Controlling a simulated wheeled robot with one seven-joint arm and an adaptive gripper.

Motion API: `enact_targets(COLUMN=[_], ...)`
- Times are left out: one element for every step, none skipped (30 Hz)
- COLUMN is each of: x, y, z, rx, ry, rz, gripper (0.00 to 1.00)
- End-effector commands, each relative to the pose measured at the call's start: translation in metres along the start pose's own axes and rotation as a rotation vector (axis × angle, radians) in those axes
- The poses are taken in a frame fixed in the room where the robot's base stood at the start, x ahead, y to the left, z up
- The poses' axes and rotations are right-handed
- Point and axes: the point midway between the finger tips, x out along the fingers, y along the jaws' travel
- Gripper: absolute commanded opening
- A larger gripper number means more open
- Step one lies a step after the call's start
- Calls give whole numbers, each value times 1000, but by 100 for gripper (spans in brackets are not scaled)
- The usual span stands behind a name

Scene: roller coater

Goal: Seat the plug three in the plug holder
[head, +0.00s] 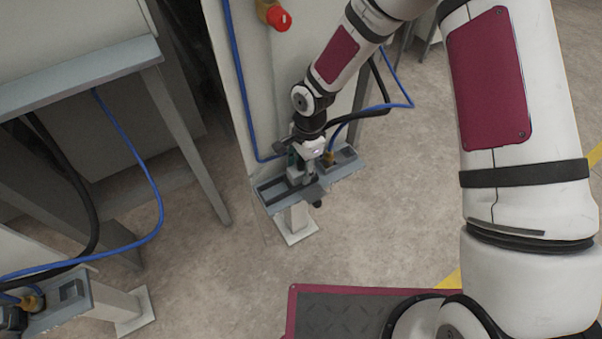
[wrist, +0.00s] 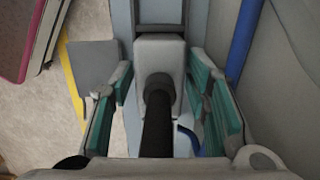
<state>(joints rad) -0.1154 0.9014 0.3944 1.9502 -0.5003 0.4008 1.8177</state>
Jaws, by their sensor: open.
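The plug (wrist: 158,52) is a light grey block with a thick black cable running toward the wrist camera. It lies between the teal pads of my gripper (wrist: 160,76). The jaws are open, one on each side, with gaps showing between pads and plug. In the wrist view the plug sits over the blue-grey plug holder (wrist: 122,18); how deep it goes cannot be told. In the head view my gripper (head: 305,165) is down at the holder (head: 345,166), a low grey ledge on a post, and hides much of the plug.
A brass-coloured connector (head: 328,158) with a blue hose (head: 400,105) stands on the holder's right side. A white cabinet (head: 250,60) rises behind. At left are a grey table (head: 80,72) and another ledge (head: 70,308) with cables.

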Motion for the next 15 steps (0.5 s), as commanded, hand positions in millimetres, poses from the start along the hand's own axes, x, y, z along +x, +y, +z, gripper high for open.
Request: enact_targets(x=[0, 0, 0, 0, 0, 0, 0, 0, -1, -1, -1, -1, -1, -1, -1], y=[0, 0, 0, 0, 0, 0, 0, 0, 0, 0, 0, 0, 0, 0, 0], z=[0, 0, 0, 0, 0, 0, 0, 0, 0, 0, 0, 0, 0, 0, 0], rx=[0, 0, 0, 0, 0, 0, 0, 0, 0, 0, 0, 0, 0, 0, 0], ry=[0, 0, 0, 0, 0, 0, 0, 0, 0, 0, 0, 0, 0, 0, 0], rz=[0, 0, 0, 0, 0, 0, 0, 0, 0, 0, 0, 0, 0, 0, 0], gripper=[43, 37, 27, 21, 14, 5, 0, 0, 0, 0, 0, 0, 0, 0, 0])
